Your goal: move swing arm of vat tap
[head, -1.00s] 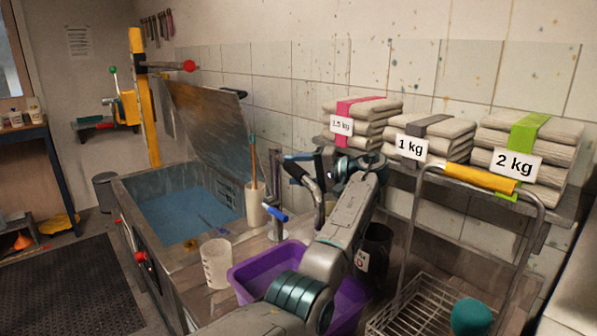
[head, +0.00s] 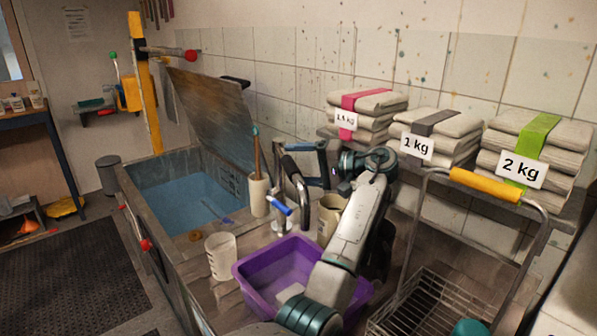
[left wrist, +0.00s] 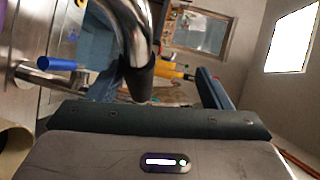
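The vat tap's swing arm (head: 294,172) is a bent metal tube with a black grip, rising from the wooden counter beside the vat (head: 180,195). The tap's blue lever (head: 282,208) is below it and also shows in the left wrist view (left wrist: 55,64). My left gripper (head: 305,164) is open at the swing arm's right side. In the left wrist view the tube's black end (left wrist: 138,80) hangs in front of the palm, left of a dark blue finger (left wrist: 213,88). My right gripper is not in view.
A purple tub (head: 262,278), a white beaker (head: 221,256), a beige jug (head: 330,214) and a brush holder (head: 258,196) crowd the counter. A wire basket trolley (head: 430,305) stands right. Weight-labelled cloth stacks (head: 530,155) lie on the back shelf. The vat's lid (head: 215,115) is raised.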

